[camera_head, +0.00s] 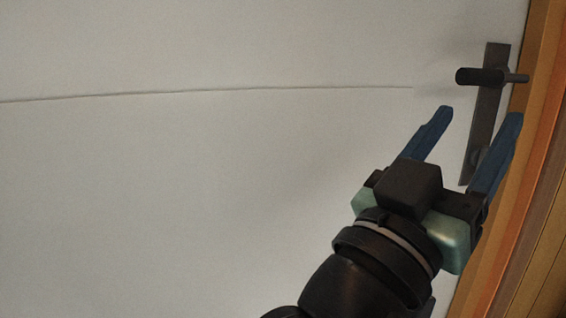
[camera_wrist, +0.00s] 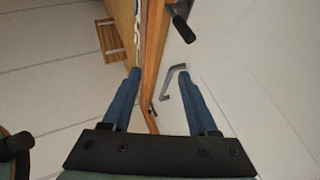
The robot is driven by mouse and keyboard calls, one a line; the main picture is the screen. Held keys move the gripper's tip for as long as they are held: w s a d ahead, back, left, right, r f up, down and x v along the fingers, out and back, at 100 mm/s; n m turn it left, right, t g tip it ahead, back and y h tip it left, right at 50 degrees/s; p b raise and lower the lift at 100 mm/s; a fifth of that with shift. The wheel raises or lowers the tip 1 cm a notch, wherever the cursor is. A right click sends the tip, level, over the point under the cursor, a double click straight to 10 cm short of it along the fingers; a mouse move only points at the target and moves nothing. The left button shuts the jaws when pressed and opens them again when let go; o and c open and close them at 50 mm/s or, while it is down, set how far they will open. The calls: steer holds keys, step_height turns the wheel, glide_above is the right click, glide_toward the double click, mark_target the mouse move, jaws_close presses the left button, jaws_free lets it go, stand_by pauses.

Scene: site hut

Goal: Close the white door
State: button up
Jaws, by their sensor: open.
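The white door (camera_head: 200,200) fills most of the head view, with a thin dark line across it. A dark handle (camera_head: 482,76) on a long plate sits near its right side, beside an orange-brown wooden strip (camera_head: 540,110). My gripper (camera_head: 480,114) is open and empty, its two blue fingers pointing up toward the handle from below. In the wrist view, the wooden strip (camera_wrist: 153,60) runs between the fingers of my gripper (camera_wrist: 163,75). A dark handle (camera_wrist: 182,26) shows beyond the fingertips, and a grey bent bar (camera_wrist: 172,82) shows near the right finger. I cannot tell whether the fingers touch anything.
A small wooden slatted piece (camera_wrist: 110,42) shows at the upper left of the wrist view. Pale panelled surfaces lie on both sides of the wooden strip. More brown wood (camera_head: 545,260) fills the lower right corner of the head view.

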steer(key=s+a+r+n+t+y+p, duration=0.3)
steer(key=a+r+n+t+y+p, duration=0.25)
steer(key=a+r+y, duration=0.35)
steer(key=s+a+r+n+t+y+p, duration=0.2)
steer(key=a+r+n+t+y+p, duration=0.2)
steer(key=a+r+t+y, duration=0.5)
step_height(320, 180, up, 37)
steer(key=d+g+p, duration=0.1)
steer(key=g+p, duration=0.1)
steer(key=p, duration=3.4)
steer(key=shift+w+d+r, duration=0.15)
steer(key=shift+d, duration=0.05)
